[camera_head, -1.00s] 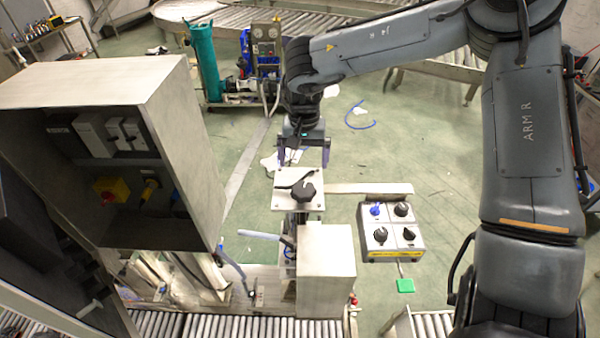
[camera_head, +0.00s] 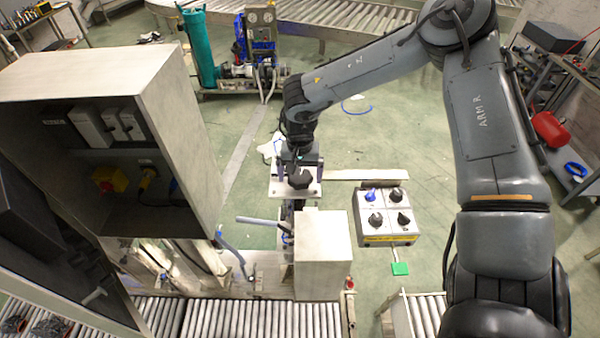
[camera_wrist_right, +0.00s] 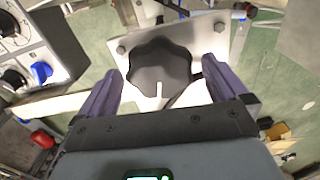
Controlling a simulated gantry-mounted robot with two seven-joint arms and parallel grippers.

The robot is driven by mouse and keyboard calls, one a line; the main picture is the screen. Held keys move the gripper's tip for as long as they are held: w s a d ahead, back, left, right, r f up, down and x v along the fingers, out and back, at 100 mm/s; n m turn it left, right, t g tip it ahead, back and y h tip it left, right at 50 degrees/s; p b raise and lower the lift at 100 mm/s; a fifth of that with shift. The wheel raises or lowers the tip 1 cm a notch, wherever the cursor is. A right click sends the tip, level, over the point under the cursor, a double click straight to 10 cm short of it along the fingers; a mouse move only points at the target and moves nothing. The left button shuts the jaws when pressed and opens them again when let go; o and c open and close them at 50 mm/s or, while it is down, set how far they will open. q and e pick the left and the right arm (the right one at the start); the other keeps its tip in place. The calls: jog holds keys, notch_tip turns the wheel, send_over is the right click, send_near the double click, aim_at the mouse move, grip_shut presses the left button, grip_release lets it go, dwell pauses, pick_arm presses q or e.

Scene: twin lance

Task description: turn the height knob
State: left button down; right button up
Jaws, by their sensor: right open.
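The height knob (camera_head: 300,179) is a black lobed knob on a pale metal plate (camera_head: 312,190) above the post in the middle of the head view. In the right wrist view the knob (camera_wrist_right: 160,68) has a white mark on its near edge, and the plate has bolts at its corners. My right gripper (camera_head: 299,170) is at the knob, coming from behind it. In the right wrist view its two purple fingers (camera_wrist_right: 162,70) stand open, one on each side of the knob, with a visible gap on each side. My left gripper is not in view.
A control box (camera_head: 387,215) with several small knobs stands right of the post. A steel box (camera_head: 322,255) sits in front of the plate. A large open cabinet (camera_head: 180,120) fills the left side. Roller conveyors (camera_head: 250,318) run along the front.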

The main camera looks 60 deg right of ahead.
jog(key=c, duration=1.1)
jog(key=shift+o, duration=0.2)
